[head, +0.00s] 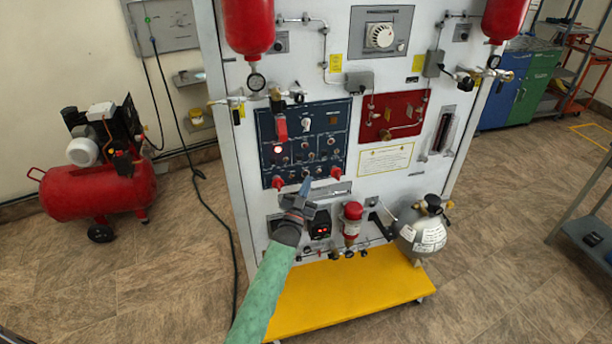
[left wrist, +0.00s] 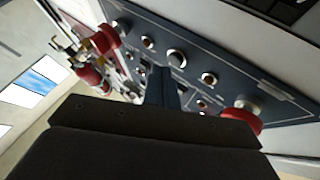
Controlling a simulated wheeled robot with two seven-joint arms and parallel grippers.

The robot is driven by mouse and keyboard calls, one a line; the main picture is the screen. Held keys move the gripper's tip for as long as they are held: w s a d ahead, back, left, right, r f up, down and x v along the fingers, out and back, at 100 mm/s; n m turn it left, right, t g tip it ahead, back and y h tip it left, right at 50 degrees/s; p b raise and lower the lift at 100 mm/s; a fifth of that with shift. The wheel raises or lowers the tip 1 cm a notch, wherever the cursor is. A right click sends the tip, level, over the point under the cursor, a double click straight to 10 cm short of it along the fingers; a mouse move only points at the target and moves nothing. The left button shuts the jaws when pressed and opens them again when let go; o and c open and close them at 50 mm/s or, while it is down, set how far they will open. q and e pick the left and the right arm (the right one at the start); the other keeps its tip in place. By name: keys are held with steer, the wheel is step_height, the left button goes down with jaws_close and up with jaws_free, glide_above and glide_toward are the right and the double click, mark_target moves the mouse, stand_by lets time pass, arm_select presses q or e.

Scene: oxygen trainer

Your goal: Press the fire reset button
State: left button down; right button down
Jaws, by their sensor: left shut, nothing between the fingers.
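The dark blue control panel (head: 345,112) is on the front of the white trainer cabinet. It carries several small round buttons, a lit red lamp (head: 277,149), and red knobs at its lower left (head: 277,182) and lower right (head: 336,172). The labels are too small to read, so I cannot tell which button is the fire reset. My left gripper (head: 306,184) is shut and empty, in front of the panel's lower edge. In the left wrist view its fingers (left wrist: 163,88) point at the panel among the round buttons, hiding part of it. I cannot tell whether they touch. My right gripper is not in view.
A red-capped fitting (head: 352,212) and a grey cylinder (head: 422,232) stand below the panel on the right. A yellow platform (head: 340,300) juts out at the bottom. A red compressor (head: 100,185) stands at left. The floor around is mostly clear.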

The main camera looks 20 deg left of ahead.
arm_select(q)
steer(key=shift+w+a, duration=0.15)
steer(key=shift+w, duration=0.1)
stand_by(0.4)
steer(key=shift+w+a, duration=0.2)
steer(key=shift+w, duration=0.1)
stand_by(0.4)
steer(key=shift+s, duration=0.15)
steer(key=shift+s+d, duration=0.4)
steer(key=shift+s, duration=0.15)
stand_by(0.4)
